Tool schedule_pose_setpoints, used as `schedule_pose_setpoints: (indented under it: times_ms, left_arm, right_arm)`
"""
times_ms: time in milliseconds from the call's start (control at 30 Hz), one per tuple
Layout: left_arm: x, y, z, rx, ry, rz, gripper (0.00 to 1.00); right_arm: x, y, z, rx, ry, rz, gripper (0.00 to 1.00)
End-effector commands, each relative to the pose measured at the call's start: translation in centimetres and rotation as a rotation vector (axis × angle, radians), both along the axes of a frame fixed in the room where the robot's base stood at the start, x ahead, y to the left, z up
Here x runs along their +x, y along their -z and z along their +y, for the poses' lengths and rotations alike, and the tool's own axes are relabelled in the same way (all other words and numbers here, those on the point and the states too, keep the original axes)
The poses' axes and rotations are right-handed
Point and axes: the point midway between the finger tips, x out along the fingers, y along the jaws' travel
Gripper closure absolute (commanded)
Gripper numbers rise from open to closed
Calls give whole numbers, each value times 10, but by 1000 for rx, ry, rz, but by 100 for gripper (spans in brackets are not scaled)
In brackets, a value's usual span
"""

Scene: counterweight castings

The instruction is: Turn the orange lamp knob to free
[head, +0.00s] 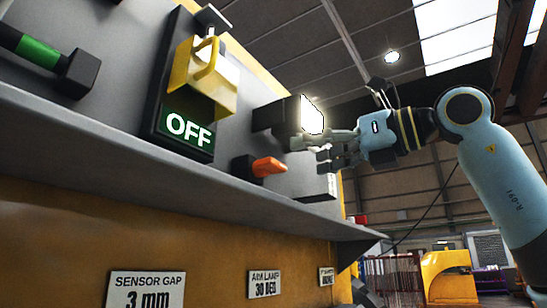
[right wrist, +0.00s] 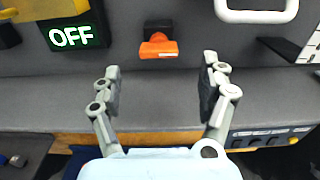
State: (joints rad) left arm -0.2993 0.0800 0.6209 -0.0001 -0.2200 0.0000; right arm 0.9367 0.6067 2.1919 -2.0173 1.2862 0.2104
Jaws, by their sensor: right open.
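The orange lamp knob (head: 268,166) sticks out of a dark block on the grey panel, below a lit lamp (head: 312,115) in a dark housing. In the right wrist view the knob (right wrist: 158,47) lies beyond my fingertips and roughly between them, with its long side across the picture. My right gripper (head: 322,150) is in front of the panel, to the right of the knob and apart from it. In the right wrist view my right gripper (right wrist: 160,80) is open and empty. My left gripper is in neither view.
A lit OFF sign (head: 189,131) with a yellow guard (head: 205,75) is left of the knob. A grey ledge (head: 200,190) runs below it. A green-banded handle (head: 40,52) is at far left. Labels (head: 265,284) are on the yellow front below. Open room lies at right.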

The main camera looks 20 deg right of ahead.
Motion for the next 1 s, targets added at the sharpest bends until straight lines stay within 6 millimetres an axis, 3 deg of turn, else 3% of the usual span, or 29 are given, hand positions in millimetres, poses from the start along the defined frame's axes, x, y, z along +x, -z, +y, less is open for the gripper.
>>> schedule_pose_setpoints:
  times_ms: [200, 500, 867, 1000]
  left_arm:
    - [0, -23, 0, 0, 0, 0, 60]
    - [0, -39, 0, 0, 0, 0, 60]
    - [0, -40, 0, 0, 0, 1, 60]
    - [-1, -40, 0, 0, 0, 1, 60]
  right_arm:
    - [29, -4, 26, 7, -8, 4, 23]
    - [62, -2, 50, 5, -5, 2, 23]
    - [67, 0, 54, 1, -3, 1, 23]
    - [67, 0, 54, 2, -3, 1, 37]
